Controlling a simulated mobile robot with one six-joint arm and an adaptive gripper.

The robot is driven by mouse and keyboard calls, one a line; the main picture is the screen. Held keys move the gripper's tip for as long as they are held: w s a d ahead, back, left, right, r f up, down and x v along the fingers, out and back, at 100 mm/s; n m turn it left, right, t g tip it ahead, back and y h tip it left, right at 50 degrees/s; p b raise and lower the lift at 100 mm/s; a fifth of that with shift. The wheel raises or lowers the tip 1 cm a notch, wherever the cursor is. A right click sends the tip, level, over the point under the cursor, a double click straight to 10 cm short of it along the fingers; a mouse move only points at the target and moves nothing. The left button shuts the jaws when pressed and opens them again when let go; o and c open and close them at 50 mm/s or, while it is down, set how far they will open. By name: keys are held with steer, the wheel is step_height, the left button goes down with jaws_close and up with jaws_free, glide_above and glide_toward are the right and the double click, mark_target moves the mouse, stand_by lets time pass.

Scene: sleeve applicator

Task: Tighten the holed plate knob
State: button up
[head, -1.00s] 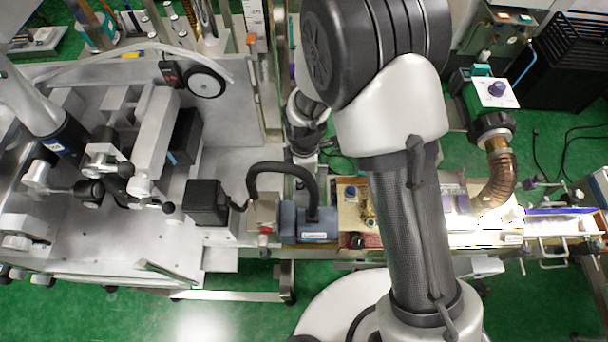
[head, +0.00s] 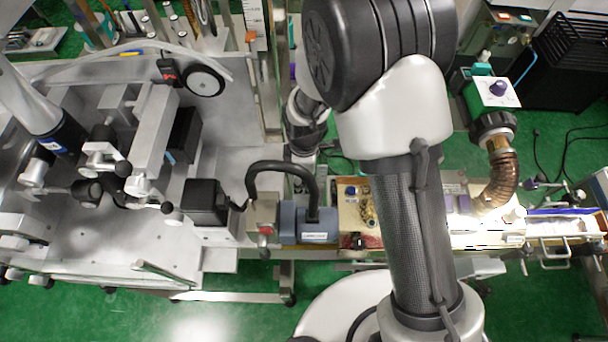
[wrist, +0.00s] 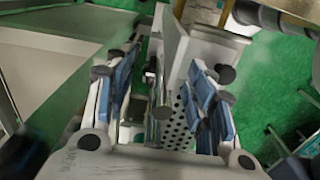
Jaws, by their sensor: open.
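In the wrist view, my gripper (wrist: 160,95) is open, with one blue-padded finger on the left and one on the right. A pale plate with rows of dark holes (wrist: 178,128) shows between the fingers, nearer the right one. A metal rod-like part (wrist: 162,100) stands between the fingers in front of the plate, with a small dark piece beside it. I cannot tell for sure which of these is the knob, and no contact with the fingers is clear. In the head view, my fingers and the holed plate cannot be made out.
In the head view, a large grey metal machine (head: 230,130) fills the left. A blue-grey motor (head: 318,222) with a black curved hose is at the centre. A white-green box with a purple knob (head: 497,90) and a brown ribbed hose (head: 503,180) are on the right. Green floor surrounds them.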

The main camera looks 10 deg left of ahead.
mark_target(304, 179)
step_height(304, 179, up, 12)
stand_by(0.6)
stand_by(0.5)
